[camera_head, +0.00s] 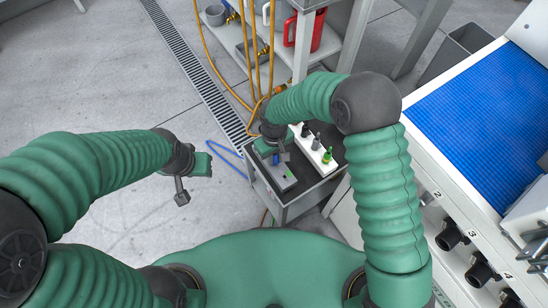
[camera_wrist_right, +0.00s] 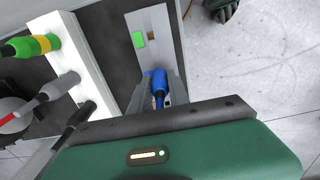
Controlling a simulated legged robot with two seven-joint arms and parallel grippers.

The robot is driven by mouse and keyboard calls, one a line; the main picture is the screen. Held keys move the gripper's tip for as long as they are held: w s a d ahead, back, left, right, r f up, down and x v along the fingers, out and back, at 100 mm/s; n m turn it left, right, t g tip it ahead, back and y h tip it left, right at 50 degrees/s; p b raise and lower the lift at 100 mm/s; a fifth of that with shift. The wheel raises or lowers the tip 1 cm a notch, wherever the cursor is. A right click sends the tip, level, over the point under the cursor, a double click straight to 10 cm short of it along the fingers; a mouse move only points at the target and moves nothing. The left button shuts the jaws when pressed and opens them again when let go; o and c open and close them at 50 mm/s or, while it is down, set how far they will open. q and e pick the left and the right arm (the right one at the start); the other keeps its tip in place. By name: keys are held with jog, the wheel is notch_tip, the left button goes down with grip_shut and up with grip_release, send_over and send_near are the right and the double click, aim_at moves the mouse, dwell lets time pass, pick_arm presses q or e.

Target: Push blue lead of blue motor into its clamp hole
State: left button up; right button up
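A blue plug (camera_wrist_right: 158,82), which looks like the blue lead, stands at the near end of a grey plate (camera_wrist_right: 150,35) with a green square and a small brown patch. The clamp hole and the plug's lower end are hidden. My left gripper (camera_head: 191,180) hangs over the floor left of the cart, away from the plug; its finger gap is unclear.
A white block (camera_head: 318,150) with black, grey and green plugs stands beside the grey block on the dark cart top (camera_head: 316,175). A blue cable (camera_head: 228,158) lies on the floor left of the cart. A machine with a blue top (camera_head: 485,110) stands at the right.

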grip_shut()
jog(key=shift+r+p, duration=2.6)
jog(key=shift+r, duration=0.25)
